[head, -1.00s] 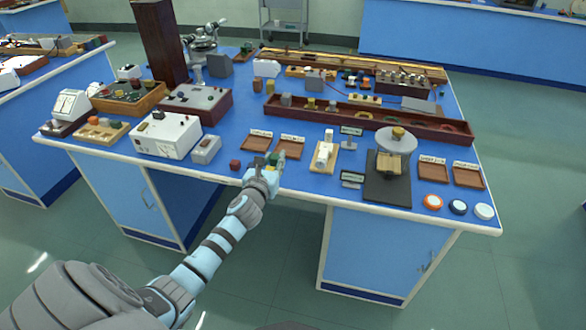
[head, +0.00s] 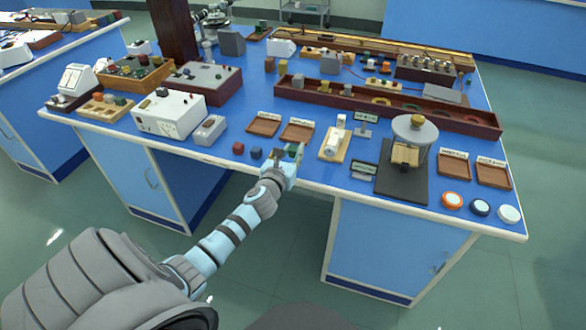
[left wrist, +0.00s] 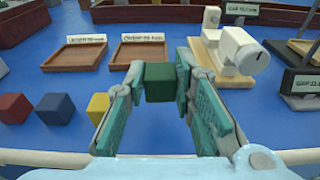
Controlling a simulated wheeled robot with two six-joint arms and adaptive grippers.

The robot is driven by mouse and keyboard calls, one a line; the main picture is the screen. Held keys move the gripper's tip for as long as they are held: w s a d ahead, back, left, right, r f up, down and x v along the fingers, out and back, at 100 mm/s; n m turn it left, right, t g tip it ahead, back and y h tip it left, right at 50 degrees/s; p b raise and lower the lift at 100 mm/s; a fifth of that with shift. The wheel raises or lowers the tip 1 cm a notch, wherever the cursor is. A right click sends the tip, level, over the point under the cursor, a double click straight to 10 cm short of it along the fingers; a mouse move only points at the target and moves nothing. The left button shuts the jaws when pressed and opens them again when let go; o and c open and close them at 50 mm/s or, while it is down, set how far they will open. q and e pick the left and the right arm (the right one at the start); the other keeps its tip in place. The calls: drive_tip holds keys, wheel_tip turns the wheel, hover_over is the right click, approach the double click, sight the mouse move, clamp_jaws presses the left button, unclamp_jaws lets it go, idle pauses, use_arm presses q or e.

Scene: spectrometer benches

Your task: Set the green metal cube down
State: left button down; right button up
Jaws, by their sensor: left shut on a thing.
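My left gripper (head: 285,155) is over the near edge of the blue bench. It is shut on the green metal cube (left wrist: 159,82), which sits between its two teal-padded fingertips. The green cube also shows in the head view (head: 292,149), partly hidden by the fingers. I cannot tell whether its underside touches the bench top. A red cube (left wrist: 14,108), a blue cube (left wrist: 55,109) and a yellow cube (left wrist: 98,107) stand in a row to the left of the gripper. My right gripper is not in view.
Two shallow brown trays with label cards, a left one (left wrist: 75,57) and a right one (left wrist: 148,61), lie just behind the cubes. A wooden block with a white fitting (head: 334,146) stands to the right. Bare blue bench top lies between the cubes and trays.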

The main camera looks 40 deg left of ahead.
use_arm(q)
wheel_tip(320, 180, down, 4)
drive_tip(key=shift+s+r+b, duration=0.1)
drive_tip(key=shift+r+b, duration=0.1)
drive_tip(key=shift+b, duration=0.6)
drive_tip(key=shift+r, duration=0.15)
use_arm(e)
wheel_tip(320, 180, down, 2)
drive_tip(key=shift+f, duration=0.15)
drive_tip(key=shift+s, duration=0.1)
use_arm(q)
drive_tip(key=c, duration=1.3)
unclamp_jaws()
drive_tip(key=shift+f, duration=0.2)
drive_tip(key=shift+c, duration=0.2)
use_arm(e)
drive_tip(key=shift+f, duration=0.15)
use_arm(q)
drive_tip(key=p+v, duration=0.2)
drive_tip(key=v, duration=1.2)
drive_tip(key=shift+d, duration=0.4)
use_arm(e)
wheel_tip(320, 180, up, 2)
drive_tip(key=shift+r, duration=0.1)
